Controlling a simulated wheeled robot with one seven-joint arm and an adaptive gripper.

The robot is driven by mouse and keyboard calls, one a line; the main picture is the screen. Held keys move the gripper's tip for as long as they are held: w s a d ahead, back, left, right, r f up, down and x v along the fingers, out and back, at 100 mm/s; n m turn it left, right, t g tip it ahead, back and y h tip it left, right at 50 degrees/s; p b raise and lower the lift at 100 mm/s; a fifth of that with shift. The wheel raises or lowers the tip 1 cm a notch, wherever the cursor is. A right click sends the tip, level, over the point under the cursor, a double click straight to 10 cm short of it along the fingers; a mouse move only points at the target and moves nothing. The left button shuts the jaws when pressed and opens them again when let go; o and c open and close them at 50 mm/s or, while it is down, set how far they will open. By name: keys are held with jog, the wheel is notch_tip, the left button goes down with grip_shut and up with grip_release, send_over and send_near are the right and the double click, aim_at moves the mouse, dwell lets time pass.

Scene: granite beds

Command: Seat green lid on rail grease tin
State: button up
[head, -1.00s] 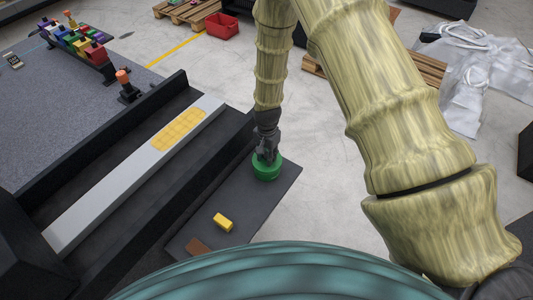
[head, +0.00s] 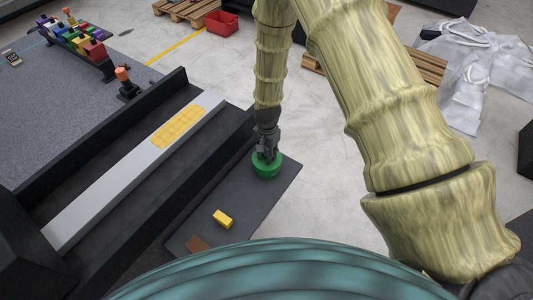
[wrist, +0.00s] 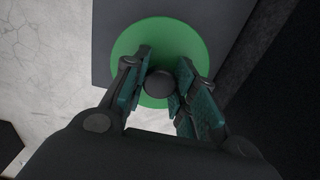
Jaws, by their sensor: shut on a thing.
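The green lid (head: 266,171) is a round green piece near the far end of a dark shelf. In the wrist view the lid (wrist: 195,40) is a flat green disc with a dark round knob (wrist: 160,83) at its centre. My gripper (head: 266,154) is above the lid, pointing down. In the wrist view my gripper (wrist: 163,75) has its two fingers on either side of the knob, shut on it. I cannot make out a separate tin under the lid; the lid and fingers hide what is below.
A yellow block (head: 222,219) and a brown patch (head: 198,243) are on the same dark shelf (head: 245,205), nearer my body. To the left runs a pale rail (head: 100,193) with a yellow grid pad (head: 178,127). Open floor lies right of the shelf.

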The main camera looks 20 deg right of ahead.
jog(key=shift+f, duration=0.55)
dwell(0.4)
jog(key=o, duration=1)
notch_tip(320, 180, up, 12)
dwell(0.4)
jog(key=shift+s+f, duration=0.1)
dwell(0.4)
